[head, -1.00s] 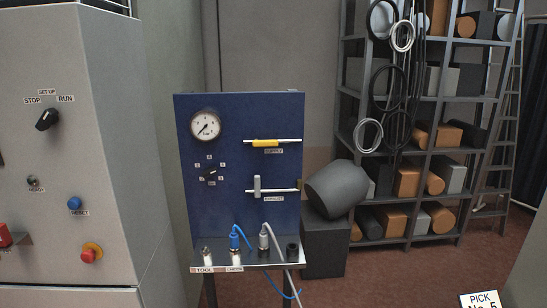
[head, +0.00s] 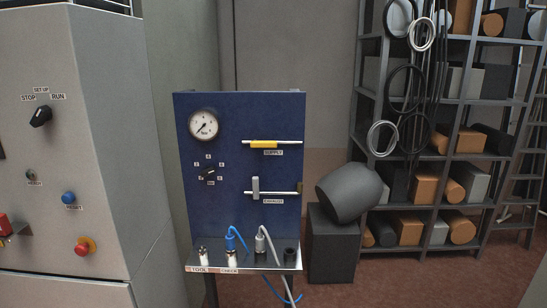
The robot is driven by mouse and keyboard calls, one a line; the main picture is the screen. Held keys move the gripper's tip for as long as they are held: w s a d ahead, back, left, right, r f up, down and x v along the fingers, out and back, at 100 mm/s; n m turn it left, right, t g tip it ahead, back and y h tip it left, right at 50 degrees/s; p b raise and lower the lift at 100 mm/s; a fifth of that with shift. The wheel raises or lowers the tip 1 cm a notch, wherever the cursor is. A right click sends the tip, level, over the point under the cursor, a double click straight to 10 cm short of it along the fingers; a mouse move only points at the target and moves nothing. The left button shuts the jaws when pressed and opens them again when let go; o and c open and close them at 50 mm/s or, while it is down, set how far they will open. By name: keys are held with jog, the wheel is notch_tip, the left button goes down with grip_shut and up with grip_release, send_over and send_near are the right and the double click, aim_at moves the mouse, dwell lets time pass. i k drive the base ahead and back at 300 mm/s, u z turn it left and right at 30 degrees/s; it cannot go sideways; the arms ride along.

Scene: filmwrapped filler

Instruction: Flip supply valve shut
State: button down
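The supply valve is a yellow lever (head: 264,144) on a white horizontal pipe, high on the right of the blue panel (head: 225,215). The lever lies along the pipe, above a label reading SUPPLY (head: 273,153). Below it a grey exhaust valve lever (head: 255,188) stands upright across a second pipe. A round gauge (head: 203,125) sits at the panel's upper left, with a black selector knob (head: 209,173) under it. My gripper is not in view.
A metal shelf (head: 242,262) under the panel carries connectors with a blue hose (head: 243,237) and a grey hose. A grey machine cabinet (head: 95,150) stands close on the left. A dark drum (head: 350,190) on a block (head: 333,245) and storage racks are on the right.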

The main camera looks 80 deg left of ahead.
aim_at(255, 142)
jog(key=i, duration=0.8)
jog(key=u, duration=4)
jog(key=i, duration=0.1)
jog(key=z, duration=1.5)
